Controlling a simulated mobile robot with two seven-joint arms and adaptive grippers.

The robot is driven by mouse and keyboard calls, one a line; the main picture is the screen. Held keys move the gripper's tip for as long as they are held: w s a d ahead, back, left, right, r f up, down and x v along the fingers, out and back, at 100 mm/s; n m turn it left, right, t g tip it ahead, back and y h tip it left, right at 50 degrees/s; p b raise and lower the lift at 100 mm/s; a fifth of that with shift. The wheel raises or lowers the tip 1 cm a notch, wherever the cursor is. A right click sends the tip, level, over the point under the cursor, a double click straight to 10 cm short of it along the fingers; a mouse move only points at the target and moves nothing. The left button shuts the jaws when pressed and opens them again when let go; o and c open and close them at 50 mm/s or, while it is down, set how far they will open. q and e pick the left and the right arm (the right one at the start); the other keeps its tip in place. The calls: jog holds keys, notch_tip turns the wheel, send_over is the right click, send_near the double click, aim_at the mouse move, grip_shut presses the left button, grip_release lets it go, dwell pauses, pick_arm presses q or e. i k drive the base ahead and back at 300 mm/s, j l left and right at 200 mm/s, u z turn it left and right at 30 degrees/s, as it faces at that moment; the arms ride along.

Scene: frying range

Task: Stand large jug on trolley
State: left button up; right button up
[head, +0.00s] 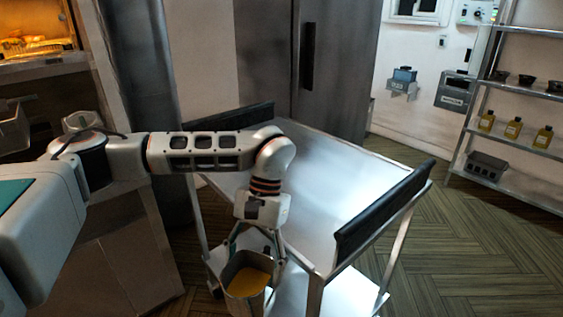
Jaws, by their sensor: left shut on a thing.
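The large jug (247,284) is a grey, open-topped container with orange-yellow contents. My left gripper (255,252) comes down from above and is shut on the jug near its rim. The trolley (315,187) is a metal cart with a bare, shiny top and black bars at two ends. The jug is at the near side of the trolley, in front of its near edge and apparently lower than the top. A lower shelf (365,295) shows beneath. Whether the jug touches the shelf cannot be told. My right gripper is not in view.
A tall grey cabinet (335,70) stands behind the trolley. A shelf rack (520,90) with bottles (513,128) and dark bowls is at the right. A lit food warmer (38,45) is at the upper left. The wooden floor right of the trolley is clear.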

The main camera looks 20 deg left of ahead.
aim_at(351, 179)
jog(key=i+l+u, duration=0.15)
jog(key=l+u, duration=0.2)
jog(key=i+l+u, duration=0.15)
jog(key=l+u, duration=0.55)
jog(key=i+l, duration=0.05)
jog(key=l, duration=0.1)
